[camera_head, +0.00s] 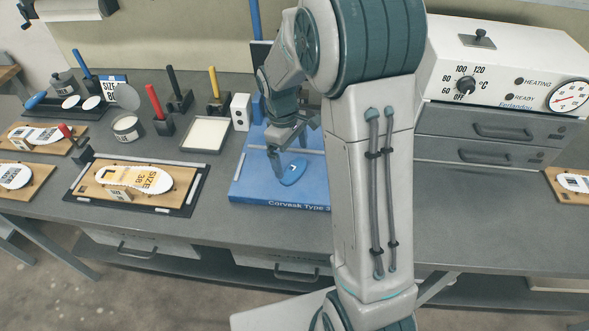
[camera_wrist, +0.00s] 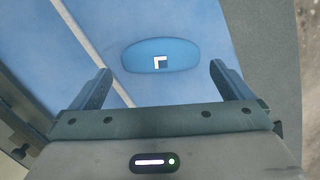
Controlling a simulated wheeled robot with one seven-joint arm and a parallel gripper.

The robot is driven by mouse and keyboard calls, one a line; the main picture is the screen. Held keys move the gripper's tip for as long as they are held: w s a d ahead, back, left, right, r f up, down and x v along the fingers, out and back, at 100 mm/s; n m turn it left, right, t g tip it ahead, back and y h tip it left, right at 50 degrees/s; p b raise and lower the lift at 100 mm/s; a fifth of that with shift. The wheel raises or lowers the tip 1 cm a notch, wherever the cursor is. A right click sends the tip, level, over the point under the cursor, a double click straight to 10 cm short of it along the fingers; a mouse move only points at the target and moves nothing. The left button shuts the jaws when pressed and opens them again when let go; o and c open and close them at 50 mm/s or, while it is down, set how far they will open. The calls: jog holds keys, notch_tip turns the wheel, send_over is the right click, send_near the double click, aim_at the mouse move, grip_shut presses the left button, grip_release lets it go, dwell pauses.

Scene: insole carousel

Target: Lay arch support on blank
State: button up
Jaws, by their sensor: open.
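The arch support (camera_head: 293,172) is a small blue oval pad with a white corner mark, lying on the blue fixture plate (camera_head: 250,190) in the head view. In the wrist view the arch support (camera_wrist: 160,56) lies ahead of and between my open fingers, not touching either. My gripper (camera_head: 287,162) is just above the plate and empty; it also shows in the wrist view (camera_wrist: 159,82).
More insoles on boards lie at the far left (camera_head: 15,176) and right edge (camera_head: 574,183). Coloured-handled tools (camera_head: 155,103), a shallow white-filled tray (camera_head: 206,134) and a tin (camera_head: 127,130) stand behind the blank. A heater (camera_head: 500,60) stands at right. Grey bench (camera_head: 225,225) is clear in front.

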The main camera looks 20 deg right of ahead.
aim_at(294, 169)
jog(key=f, duration=0.3)
jog(key=shift+s+d+f, duration=0.2)
jog(key=shift+s+f, duration=0.05)
jog(key=shift+f, duration=0.05)
jog(key=c, duration=0.7)
jog(key=shift+r, duration=0.2)
jog(key=shift+r, duration=0.25)
jog(key=r, duration=0.3)
jog(key=shift+s+r+b, duration=0.3)
jog(key=shift+s+r, duration=0.05)
jog(key=s+r, duration=0.2)
jog(key=s, duration=0.1)
jog(key=s+r+b, duration=0.1)
jog(key=s+r, duration=0.1)
jog(key=s, duration=0.2)
jog(key=s+d+r, duration=0.1)
jog(key=s+r, duration=0.1)
jog(key=s, duration=0.2)
jog(key=shift+r, duration=0.25)
